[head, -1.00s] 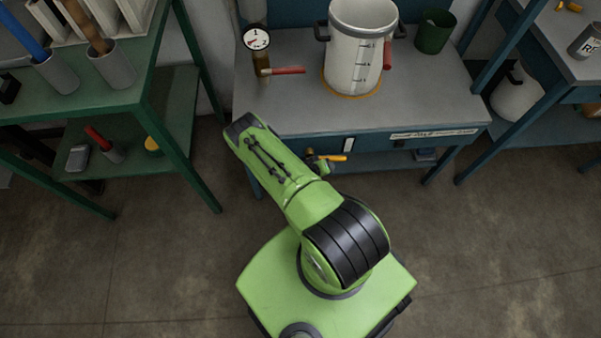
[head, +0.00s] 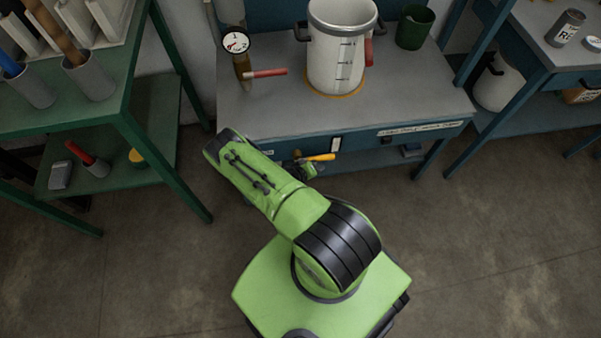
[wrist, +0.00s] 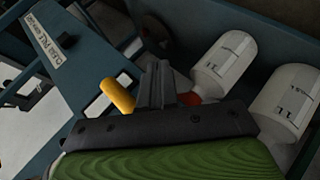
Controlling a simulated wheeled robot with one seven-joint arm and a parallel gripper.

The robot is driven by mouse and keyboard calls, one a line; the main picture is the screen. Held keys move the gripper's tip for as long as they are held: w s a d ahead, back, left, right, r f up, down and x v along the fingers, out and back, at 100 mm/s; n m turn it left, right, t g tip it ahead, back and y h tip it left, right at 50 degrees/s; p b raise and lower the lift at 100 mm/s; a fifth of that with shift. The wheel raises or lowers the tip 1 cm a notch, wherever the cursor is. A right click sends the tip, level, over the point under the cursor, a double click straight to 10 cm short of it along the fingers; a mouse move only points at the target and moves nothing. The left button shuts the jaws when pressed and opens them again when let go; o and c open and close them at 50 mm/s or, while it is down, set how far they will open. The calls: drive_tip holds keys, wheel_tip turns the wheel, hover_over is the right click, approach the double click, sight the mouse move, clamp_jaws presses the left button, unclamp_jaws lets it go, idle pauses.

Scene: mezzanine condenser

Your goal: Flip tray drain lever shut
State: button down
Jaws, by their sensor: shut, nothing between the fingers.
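An orange lever (head: 319,157) sticks out to the right from a small valve under the front edge of the grey-topped bench, lying roughly level in the head view. In the wrist view the orange lever (wrist: 118,95) is just left of my gripper (wrist: 157,82), whose dark fingers are together and hold nothing. I cannot tell whether the fingers touch the lever. The valve body is mostly hidden by my gripper in the wrist view.
White bottles (wrist: 224,65) stand close to the right of the gripper. On the bench top are a pressure gauge (head: 235,40), a red-handled valve (head: 268,73) and a white pot (head: 340,50). A green shelf (head: 125,112) stands left; floor is free at right.

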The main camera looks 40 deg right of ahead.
drive_tip(key=a+f, duration=0.7)
drive_tip(key=a, duration=0.2)
drive_tip(key=shift+a, duration=0.3)
drive_tip(key=shift+w, duration=0.1)
